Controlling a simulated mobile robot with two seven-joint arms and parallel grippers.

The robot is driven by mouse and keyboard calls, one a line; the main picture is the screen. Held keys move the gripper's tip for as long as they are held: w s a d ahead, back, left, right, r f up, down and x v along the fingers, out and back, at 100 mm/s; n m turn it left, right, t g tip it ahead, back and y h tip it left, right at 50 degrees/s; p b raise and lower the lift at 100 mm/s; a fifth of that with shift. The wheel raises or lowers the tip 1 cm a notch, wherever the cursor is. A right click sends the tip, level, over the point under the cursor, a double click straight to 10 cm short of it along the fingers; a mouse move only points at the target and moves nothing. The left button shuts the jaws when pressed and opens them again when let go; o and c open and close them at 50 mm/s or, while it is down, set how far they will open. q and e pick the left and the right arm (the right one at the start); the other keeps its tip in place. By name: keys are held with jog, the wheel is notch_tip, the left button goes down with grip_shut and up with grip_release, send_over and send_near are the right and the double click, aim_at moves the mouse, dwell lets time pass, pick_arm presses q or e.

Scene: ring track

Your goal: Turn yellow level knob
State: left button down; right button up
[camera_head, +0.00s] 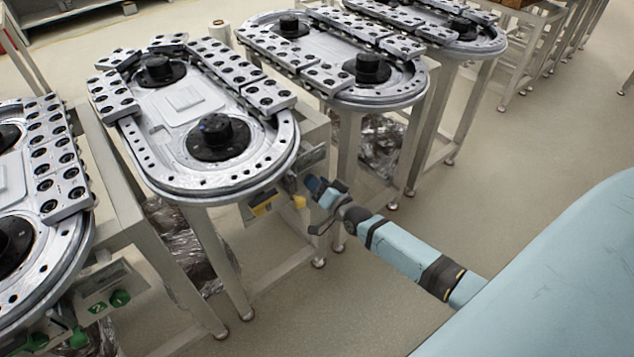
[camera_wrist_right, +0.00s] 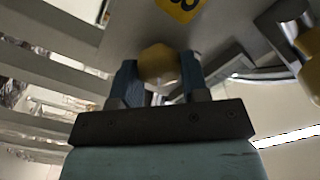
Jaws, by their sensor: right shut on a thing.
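The yellow knob (camera_wrist_right: 158,66) sits between the two blue fingers of my right gripper (camera_wrist_right: 160,78) in the right wrist view. The fingers are shut on it from both sides. In the head view my right gripper (camera_head: 312,186) is at the front end of the middle-left ring track table, just under the track's rim. The held knob is hidden there behind the gripper. My left gripper is in neither view.
The oval track (camera_head: 215,180) stands on a metal-legged table. Similar tracks stand on both sides. Open floor (camera_head: 440,220) lies to the right.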

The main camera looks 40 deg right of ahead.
jog(key=shift+m, duration=0.3)
jog(key=o, duration=0.9)
jog(key=s, duration=0.9)
jog(key=s+d, duration=0.1)
jog(key=s, duration=0.3)
jog(key=shift+s+p, duration=0.4)
